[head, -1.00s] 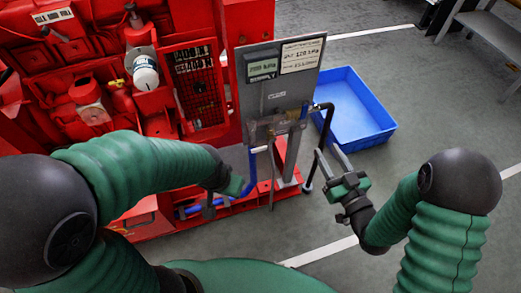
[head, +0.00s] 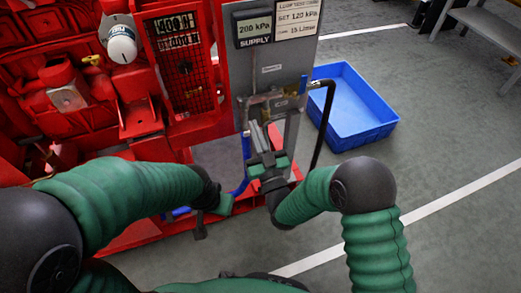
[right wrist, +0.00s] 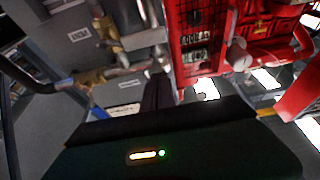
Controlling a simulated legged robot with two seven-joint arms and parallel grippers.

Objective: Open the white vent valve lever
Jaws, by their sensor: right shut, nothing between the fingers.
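The grey panel (head: 275,70) stands upright beside the red machine and carries a pipe and valve assembly low on its face. My right gripper (head: 257,135) is shut and empty in front of the lower panel, close to this pipework. The right wrist view shows brass fittings (right wrist: 90,78) and grey pipes near the gripper fingers (right wrist: 157,92). I cannot clearly pick out the white vent valve lever; the gripper covers part of that area. I cannot tell whether the fingers touch anything. My left gripper (head: 200,226) hangs low at the left of the panel, its fingers mostly hidden.
The red machine (head: 185,75) fills the left side, with a white canister (head: 121,45) on it. A black hose (head: 324,125) curves down from the panel's right edge. A blue crate (head: 352,110) lies on the floor behind. Open floor lies to the right.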

